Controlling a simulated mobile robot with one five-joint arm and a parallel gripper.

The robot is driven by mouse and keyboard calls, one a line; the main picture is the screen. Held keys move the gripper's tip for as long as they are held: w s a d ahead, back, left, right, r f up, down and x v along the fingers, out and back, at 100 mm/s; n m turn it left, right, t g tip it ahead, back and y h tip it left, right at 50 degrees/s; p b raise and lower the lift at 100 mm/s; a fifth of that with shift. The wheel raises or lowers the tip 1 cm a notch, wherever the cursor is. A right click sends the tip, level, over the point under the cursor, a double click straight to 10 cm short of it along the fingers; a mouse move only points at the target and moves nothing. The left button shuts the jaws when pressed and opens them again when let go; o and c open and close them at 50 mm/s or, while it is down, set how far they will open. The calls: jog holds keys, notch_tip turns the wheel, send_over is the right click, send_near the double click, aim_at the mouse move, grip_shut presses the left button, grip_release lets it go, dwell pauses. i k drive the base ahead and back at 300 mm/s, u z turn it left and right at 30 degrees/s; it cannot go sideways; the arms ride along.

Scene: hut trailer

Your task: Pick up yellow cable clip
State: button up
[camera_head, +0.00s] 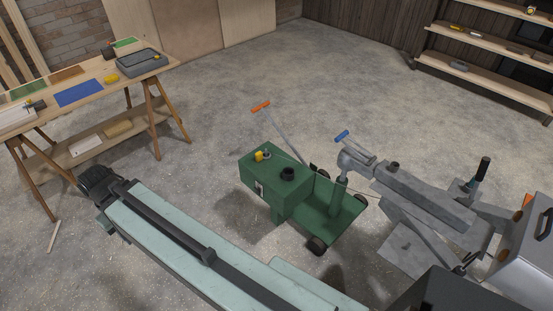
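Two small yellow things are in view, and I cannot tell which is the cable clip. One yellow piece (259,156) is on top of the green wheeled machine (274,180), next to a small pale part. Another yellow piece (111,79) lies on the wooden trestle table (98,73) at the left. My pale green arm reaches from the bottom up to the left. The dark end that appears to be my gripper (97,181) is in front of the table, apart from both yellow pieces. Its fingers are too unclear to read.
A grey hitch and drawbar (425,195) extend right from the green machine to a silver box (527,245). An orange-handled bar (279,130) rises behind it. A blue mat (79,93) and a grey tray (142,63) are on the table. Shelves (490,75) stand back right.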

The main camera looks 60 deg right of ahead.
aim_at(258, 157)
jog(key=u, duration=0.15)
jog(key=i, duration=0.95)
jog(key=z, duration=0.1)
